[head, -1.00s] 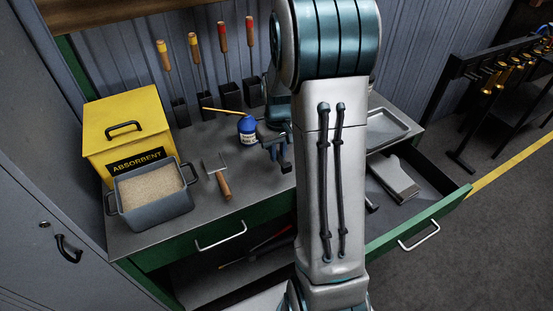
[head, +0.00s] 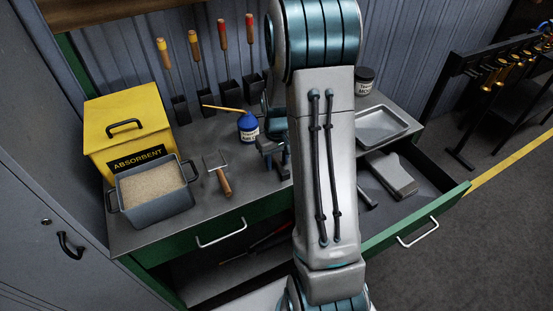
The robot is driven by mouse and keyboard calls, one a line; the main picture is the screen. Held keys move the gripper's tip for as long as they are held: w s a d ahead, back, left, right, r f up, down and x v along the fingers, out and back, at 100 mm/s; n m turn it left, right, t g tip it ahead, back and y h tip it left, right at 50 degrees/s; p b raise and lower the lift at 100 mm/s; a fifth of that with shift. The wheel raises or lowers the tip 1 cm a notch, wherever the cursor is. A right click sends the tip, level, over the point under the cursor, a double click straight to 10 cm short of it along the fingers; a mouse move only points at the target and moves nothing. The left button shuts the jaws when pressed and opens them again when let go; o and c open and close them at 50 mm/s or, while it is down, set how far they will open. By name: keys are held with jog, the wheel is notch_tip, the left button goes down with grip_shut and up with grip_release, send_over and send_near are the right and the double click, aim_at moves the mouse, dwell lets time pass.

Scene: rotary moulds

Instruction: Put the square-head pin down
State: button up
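My gripper (head: 276,167) is low over the bench top, right of the blue bottle, and partly hidden behind my own arm. Its fingers point down, but they are too small and too covered to show whether they are open or shut. I cannot make out the square-head pin in this view; it may be hidden by the gripper or the arm. The grey bench top (head: 240,205) lies under the gripper.
The blue bottle (head: 248,128) with a brush across it stands close left of my gripper. A small wooden-handled tool (head: 224,184), a sand-filled bin (head: 155,212) and a yellow absorbent box (head: 125,115) lie further left. At right are a metal tray (head: 383,126), dark jar (head: 364,80) and open drawer (head: 425,215).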

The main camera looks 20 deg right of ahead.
aim_at(277, 162)
jog(key=shift+r, duration=0.65)
notch_tip(277, 162, up, 11)
jog(key=s+a+r+t, duration=0.1)
jog(key=s+a+r, duration=0.2)
jog(key=s, duration=0.6)
jog(key=s+a+r+t, duration=0.2)
jog(key=s+a+r, duration=0.1)
jog(key=s+a, duration=0.5)
jog(key=shift+s+r+b, duration=0.15)
jog(key=shift+s+b, duration=0.3)
jog(key=shift+s, duration=0.45)
jog(key=shift+c, duration=0.3)
